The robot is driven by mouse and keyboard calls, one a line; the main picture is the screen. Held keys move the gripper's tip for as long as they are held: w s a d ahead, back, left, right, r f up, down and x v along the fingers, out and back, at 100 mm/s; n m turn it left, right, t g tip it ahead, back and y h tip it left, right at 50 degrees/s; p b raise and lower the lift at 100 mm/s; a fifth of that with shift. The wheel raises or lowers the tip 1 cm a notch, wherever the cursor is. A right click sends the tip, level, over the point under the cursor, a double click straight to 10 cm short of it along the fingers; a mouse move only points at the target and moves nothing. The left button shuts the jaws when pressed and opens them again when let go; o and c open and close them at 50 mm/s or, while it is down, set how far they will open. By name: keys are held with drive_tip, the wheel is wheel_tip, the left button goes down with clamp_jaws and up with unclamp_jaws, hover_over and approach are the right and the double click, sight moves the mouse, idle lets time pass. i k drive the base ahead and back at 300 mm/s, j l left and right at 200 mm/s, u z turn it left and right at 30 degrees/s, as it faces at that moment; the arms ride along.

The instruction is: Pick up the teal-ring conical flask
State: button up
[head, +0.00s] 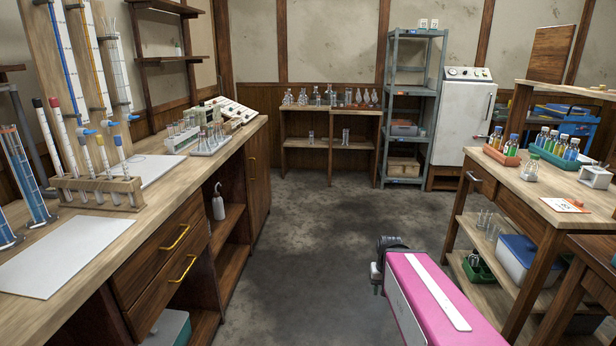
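A small clear conical flask (531,169) stands upright on the right bench, just in front of the teal bottle tray. It is too small for me to tell the colour of any ring on it. Several more small flasks (362,97) stand on the low shelf unit at the back wall; ring colours there cannot be told either. My pink arm link reaches in from the bottom right, over the floor between the benches and well apart from the flasks. I cannot make out my gripper's fingers.
The right bench (540,198) also bears an orange bottle rack (502,154), the teal tray (553,160), a card (565,205) and a small pale device (596,178). The left bench (140,235) holds burettes and tube racks. The floor (320,220) between is clear.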

sight(210, 137)
drive_tip(key=i+u, duration=0.1)
drive_tip(key=i, duration=0.5)
drive_tip(key=i+u, duration=0.15)
drive_tip(key=i, duration=0.45)
drive_tip(key=i+l+u, duration=0.1)
drive_tip(key=i, duration=0.5)
drive_tip(key=l, duration=0.1)
